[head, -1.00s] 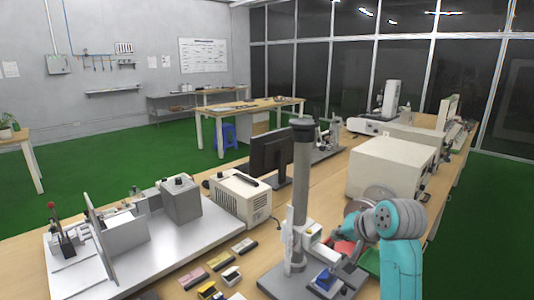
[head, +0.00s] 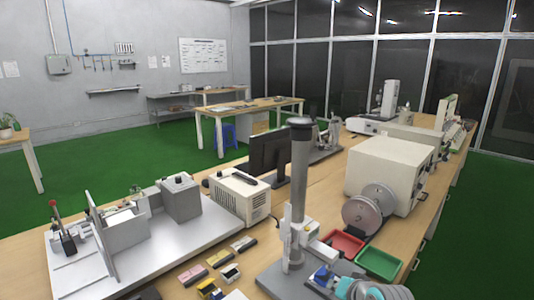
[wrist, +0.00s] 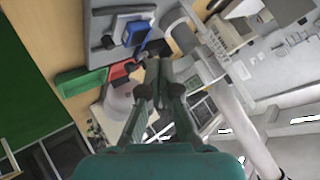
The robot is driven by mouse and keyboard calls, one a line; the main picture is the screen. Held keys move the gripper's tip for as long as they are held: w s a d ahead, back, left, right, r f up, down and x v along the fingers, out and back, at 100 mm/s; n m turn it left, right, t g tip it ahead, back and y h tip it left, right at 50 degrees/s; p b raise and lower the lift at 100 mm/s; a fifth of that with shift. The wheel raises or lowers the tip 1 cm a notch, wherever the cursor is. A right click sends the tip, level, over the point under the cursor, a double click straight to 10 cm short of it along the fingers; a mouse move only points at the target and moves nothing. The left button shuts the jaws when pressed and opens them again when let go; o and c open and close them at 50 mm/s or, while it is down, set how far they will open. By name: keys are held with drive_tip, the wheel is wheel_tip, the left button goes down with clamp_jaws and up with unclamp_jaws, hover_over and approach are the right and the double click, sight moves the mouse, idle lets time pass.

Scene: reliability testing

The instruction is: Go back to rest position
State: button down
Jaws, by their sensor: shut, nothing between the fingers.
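My gripper (wrist: 158,72) shows in the wrist view with its dark fingers together and nothing between them. It appears tilted, with the room beyond it seen at a steep angle. In the head view, part of my teal and grey arm is at the bottom edge, right of centre. I cannot make out the fingers there. A blue part (head: 322,274) sits on the grey base (head: 270,280) of the column stand, close to my arm. It also shows in the wrist view (wrist: 137,33), beyond the fingertips and apart from them.
The stand's tall grey column (head: 301,190) rises left of my arm. A red tray (head: 343,243) and a green tray (head: 379,263) lie behind my arm. A cream machine with round discs (head: 390,172) stands farther back. Small boxes (head: 220,258) lie left of the stand.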

drive_tip(key=shift+t+h, duration=0.5)
drive_tip(key=s+f, duration=1)
drive_tip(key=f, duration=0.1)
drive_tip(key=shift+s+a+f, duration=0.1)
drive_tip(key=shift+s+f, duration=0.05)
drive_tip(key=shift+s, duration=0.1)
drive_tip(key=s+f+n+t+h, duration=0.1)
drive_tip(key=s+f, duration=0.2)
drive_tip(key=s, duration=0.5)
drive_tip(key=s+f, duration=0.2)
drive_tip(key=s, duration=0.5)
drive_tip(key=s+r+n+t, duration=0.1)
drive_tip(key=s+r, duration=0.2)
drive_tip(key=s, duration=0.6)
drive_tip(key=s+r+n+t, duration=0.1)
drive_tip(key=s+r, duration=0.3)
drive_tip(key=s, duration=0.4)
drive_tip(key=s+r+n+t, duration=0.1)
drive_tip(key=s+r, duration=0.2)
drive_tip(key=s, duration=0.6)
drive_tip(key=shift+s+d+r+n+h, duration=0.25)
drive_tip(key=shift+s+r+n+h, duration=0.05)
drive_tip(key=shift+s+n+h, duration=0.1)
